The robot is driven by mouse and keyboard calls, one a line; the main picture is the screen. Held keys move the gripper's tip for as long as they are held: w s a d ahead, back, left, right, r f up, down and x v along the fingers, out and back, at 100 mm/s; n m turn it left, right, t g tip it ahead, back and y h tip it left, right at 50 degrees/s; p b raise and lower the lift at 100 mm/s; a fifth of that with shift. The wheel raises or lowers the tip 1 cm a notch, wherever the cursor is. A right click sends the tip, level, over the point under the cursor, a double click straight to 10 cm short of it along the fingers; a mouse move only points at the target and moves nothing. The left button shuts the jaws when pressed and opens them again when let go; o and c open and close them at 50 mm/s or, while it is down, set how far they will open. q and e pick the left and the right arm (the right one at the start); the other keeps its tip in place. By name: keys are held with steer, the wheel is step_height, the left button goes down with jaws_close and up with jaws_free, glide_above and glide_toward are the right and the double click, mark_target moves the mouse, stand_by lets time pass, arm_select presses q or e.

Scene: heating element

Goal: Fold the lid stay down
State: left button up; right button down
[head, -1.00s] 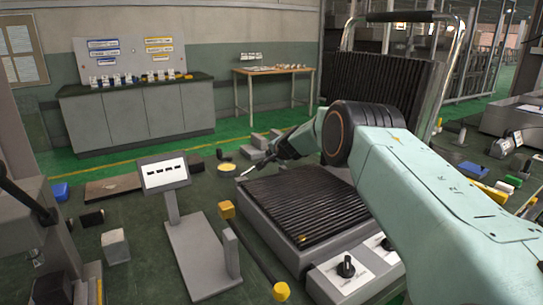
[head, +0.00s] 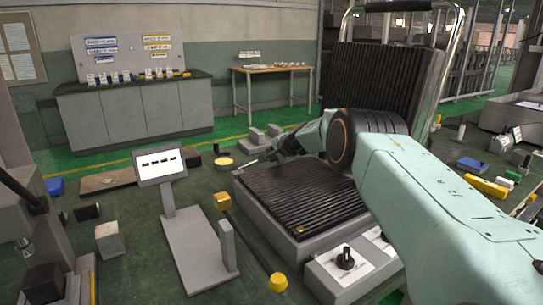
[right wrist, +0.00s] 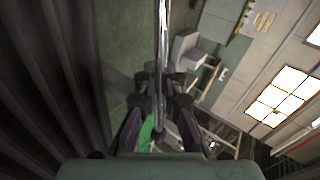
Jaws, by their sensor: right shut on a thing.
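The grill has a black ribbed lower plate (head: 300,200) and a raised black ribbed lid (head: 385,88) with a chrome handle frame (head: 455,60). My right arm crosses in front of the lid from the right. My right gripper (head: 272,153) is at the far left side of the plate, small and partly hidden by my arm. In the right wrist view my right gripper (right wrist: 160,108) is shut on a shiny metal rod, seemingly the lid stay (right wrist: 163,40), which runs up between its fingers. The rod's far end is out of that view. My left gripper is not in view.
A control box with black knobs (head: 346,258) is at the grill's front. A dark bar with yellow ends (head: 248,238) lies along its left side. A display stand (head: 160,168) stands further left. Grey blocks (head: 257,135) lie behind my right gripper.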

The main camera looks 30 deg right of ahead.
steer(key=c, duration=1.5)
jaws_free()
steer(key=shift+s, duration=0.15)
steer(key=shift+o, duration=0.3)
steer(key=shift+v, duration=3.6)
steer(key=shift+r, duration=0.1)
